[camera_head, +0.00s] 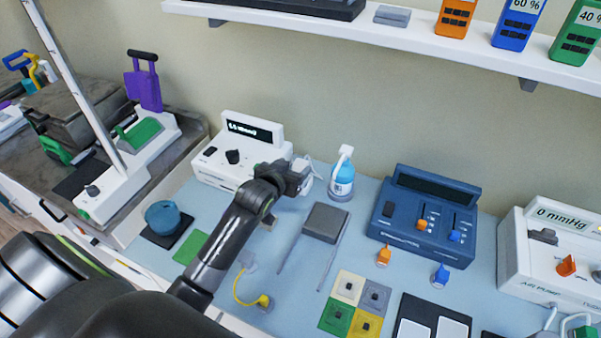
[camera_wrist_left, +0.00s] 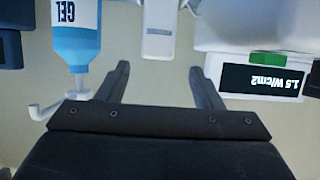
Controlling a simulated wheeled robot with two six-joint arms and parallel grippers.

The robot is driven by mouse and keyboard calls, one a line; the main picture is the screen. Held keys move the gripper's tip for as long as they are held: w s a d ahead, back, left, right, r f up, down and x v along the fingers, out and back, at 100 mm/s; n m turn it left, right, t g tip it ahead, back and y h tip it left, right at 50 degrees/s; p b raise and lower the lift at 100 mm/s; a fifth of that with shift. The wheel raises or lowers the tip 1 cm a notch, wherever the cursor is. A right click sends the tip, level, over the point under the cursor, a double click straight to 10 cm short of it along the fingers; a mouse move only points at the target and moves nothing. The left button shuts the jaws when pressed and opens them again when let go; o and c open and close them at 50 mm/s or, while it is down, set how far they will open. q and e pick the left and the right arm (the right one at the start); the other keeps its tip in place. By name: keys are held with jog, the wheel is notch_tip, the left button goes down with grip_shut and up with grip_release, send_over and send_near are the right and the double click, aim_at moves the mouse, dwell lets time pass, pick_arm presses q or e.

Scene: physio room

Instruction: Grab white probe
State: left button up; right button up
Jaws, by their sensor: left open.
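The white probe (camera_wrist_left: 160,28) shows at the top middle of the left wrist view, ahead of and between the fingertips, apart from them. In the head view, a white part (camera_head: 304,166) that looks like the probe shows just beyond my left gripper (camera_head: 298,184), which partly hides it. My left gripper also shows in the left wrist view (camera_wrist_left: 161,76), with its two fingers spread apart and nothing between them. My right gripper is not in view.
A blue-and-white gel bottle (camera_head: 342,180) stands close right of the left gripper. A white display unit (camera_head: 235,155) stands close on its left. A grey pad (camera_head: 326,222) and a dark blue device (camera_head: 426,214) stand to the right. A wall shelf (camera_head: 410,32) runs above.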

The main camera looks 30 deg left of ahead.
aim_at(300, 164)
pick_arm(q)
jog(key=shift+p+x, duration=0.8)
jog(key=shift+x, duration=1.9)
jog(key=shift+d+f, duration=0.15)
jog(key=shift+d, duration=0.05)
jog(key=shift+s, duration=0.1)
jog(key=c, duration=1.2)
